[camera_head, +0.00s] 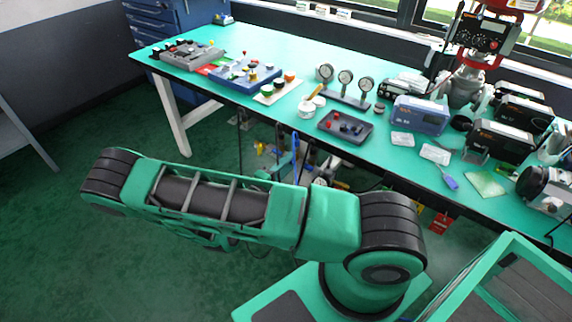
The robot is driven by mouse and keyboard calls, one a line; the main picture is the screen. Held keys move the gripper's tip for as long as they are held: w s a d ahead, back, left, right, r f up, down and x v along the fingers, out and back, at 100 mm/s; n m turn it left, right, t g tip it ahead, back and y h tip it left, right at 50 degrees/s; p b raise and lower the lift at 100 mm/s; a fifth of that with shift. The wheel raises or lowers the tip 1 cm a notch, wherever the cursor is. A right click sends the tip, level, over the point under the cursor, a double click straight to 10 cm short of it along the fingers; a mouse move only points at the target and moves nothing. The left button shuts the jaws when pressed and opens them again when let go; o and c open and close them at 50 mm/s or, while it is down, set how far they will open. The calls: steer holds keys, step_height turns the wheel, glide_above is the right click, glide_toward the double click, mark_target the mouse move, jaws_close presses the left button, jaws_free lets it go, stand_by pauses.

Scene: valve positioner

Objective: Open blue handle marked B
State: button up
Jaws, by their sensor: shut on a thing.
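A narrow upright blue piece (296,169) shows under the front edge of the workbench, just above my arm, among pipes and fittings. It may be the blue handle, but it is too small to tell and I can read no letter B on it. My arm stretches across the lower middle of the view and hides the lower part of this pipework. My gripper cannot be made out; the end of my arm is hidden behind my nearer links. Whether it touches the blue piece cannot be seen.
A long green-topped workbench (290,55) carries gauges (345,79), button panels (249,70), a dark tray (345,127) and several instruments. A small yellow part (260,148) shows below it. Red tags (440,224) hang under the bench at right. The green floor at left is clear.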

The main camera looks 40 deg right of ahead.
steer(key=shift+a+f, duration=0.15)
steer(key=o, duration=0.7)
steer(key=shift+o, duration=0.3)
steer(key=v, duration=1)
steer(key=shift+a, duration=0.3)
steer(key=shift+s, duration=0.1)
